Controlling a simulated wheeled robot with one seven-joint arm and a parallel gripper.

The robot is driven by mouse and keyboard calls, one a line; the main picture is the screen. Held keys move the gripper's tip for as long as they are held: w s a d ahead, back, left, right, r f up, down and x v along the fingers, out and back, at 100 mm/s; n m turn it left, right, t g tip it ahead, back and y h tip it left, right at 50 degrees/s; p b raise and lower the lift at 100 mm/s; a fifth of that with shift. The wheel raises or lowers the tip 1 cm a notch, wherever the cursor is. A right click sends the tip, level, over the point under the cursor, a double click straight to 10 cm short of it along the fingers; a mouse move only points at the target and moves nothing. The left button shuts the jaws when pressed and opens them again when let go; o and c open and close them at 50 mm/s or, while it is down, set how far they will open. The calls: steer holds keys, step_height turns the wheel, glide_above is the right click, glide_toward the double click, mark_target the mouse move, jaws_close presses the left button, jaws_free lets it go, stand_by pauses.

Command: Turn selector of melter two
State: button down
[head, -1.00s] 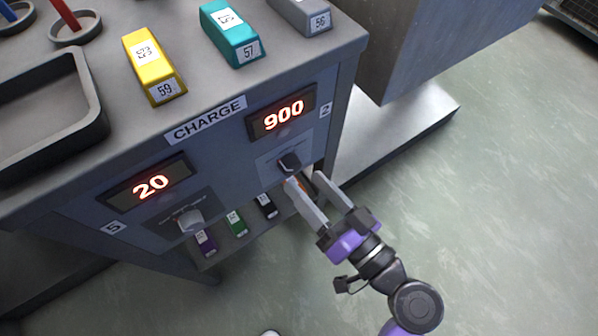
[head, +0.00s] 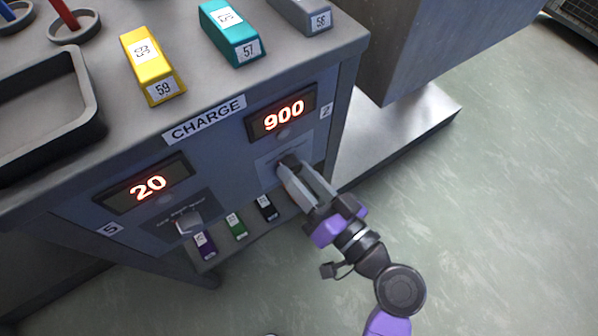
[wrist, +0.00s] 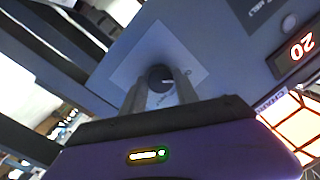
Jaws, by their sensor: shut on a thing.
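The dark selector knob (head: 289,158) of melter two sits on the cabinet's front panel, under a lit display (head: 283,115) reading 900 with a "2" plate beside it. My gripper (head: 294,170) reaches it from the lower right, with its two grey fingers shut on the knob's sides. The fingers partly cover the knob in the head view. In the wrist view the round dark knob (wrist: 160,75) shows between the fingertips, on a pale square plate (wrist: 150,50). The knob's pointer setting is hard to read.
A second, pale selector knob (head: 187,222) is at the left under a display (head: 148,187) reading 20. Yellow (head: 152,65) and teal (head: 232,33) labelled blocks stand on top. Purple, green and black blocks lie on a low ledge (head: 245,237). The floor at right is clear.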

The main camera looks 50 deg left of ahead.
steer(key=shift+m, duration=0.3)
steer(key=m+p, duration=0.2)
steer(key=m, duration=0.1)
steer(key=shift+r, duration=0.1)
steer(key=m+p, duration=0.2)
steer(key=m, duration=0.3)
steer(key=shift+y, duration=0.3)
steer(key=shift+m, duration=0.3)
steer(key=c, duration=0.9)
jaws_free()
steer(key=shift+s+d+f+p, duration=0.1)
steer(key=shift+d+p, duration=0.15)
steer(key=shift+d, duration=1.05)
steer(key=shift+w+d+f+p, duration=0.15)
steer(key=shift+d+p, duration=0.1)
steer(key=shift+d, duration=1.05)
steer(key=shift+s+d+f+p, duration=0.15)
steer(key=shift+d+p, duration=0.1)
steer(key=shift+d, duration=1.05)
